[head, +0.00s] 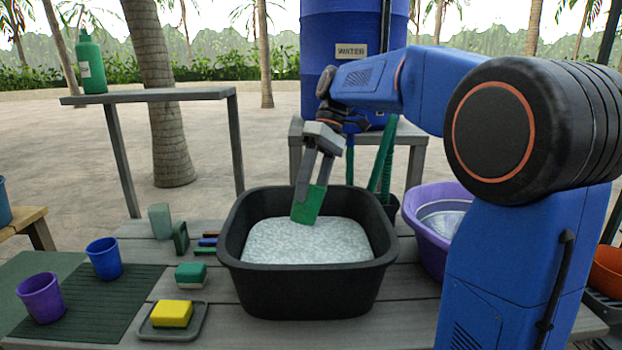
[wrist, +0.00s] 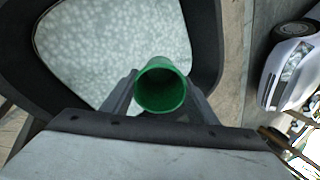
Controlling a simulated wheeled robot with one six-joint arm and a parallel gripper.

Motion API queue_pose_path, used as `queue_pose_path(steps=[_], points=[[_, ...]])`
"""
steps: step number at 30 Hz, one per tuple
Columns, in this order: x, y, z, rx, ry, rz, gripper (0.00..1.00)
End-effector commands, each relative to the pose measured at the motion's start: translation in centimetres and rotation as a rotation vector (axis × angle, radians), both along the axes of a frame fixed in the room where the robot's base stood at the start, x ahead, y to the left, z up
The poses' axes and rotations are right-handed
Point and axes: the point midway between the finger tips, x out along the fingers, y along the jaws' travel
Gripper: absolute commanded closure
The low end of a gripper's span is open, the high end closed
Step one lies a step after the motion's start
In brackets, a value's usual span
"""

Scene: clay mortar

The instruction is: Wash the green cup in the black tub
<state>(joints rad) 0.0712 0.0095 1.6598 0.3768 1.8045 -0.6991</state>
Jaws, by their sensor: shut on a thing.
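My gripper (head: 314,187) is shut on the green cup (head: 308,205) and holds it over the back part of the black tub (head: 305,290). The cup is tilted, and its lower end is close to the foamy water (head: 300,243); I cannot tell whether it touches. In the wrist view, the green cup (wrist: 161,88) sits between the two fingers with its round opening facing the camera. The black tub's rim (wrist: 208,40) and the foam (wrist: 100,45) show behind it.
A purple basin (head: 430,240) stands right of the tub. Left are a yellow sponge (head: 171,313) on a tray, a green-and-white sponge (head: 191,274), a blue cup (head: 104,258), a purple cup (head: 41,297) and a pale green cup (head: 160,221). A blue water barrel (head: 310,60) stands behind.

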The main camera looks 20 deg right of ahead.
Motion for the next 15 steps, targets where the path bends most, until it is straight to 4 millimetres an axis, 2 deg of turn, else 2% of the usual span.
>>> queue_pose_path(steps=[15], points=[[0.0,0.0,-5.4,0.000,0.002,0.000,0.69]])
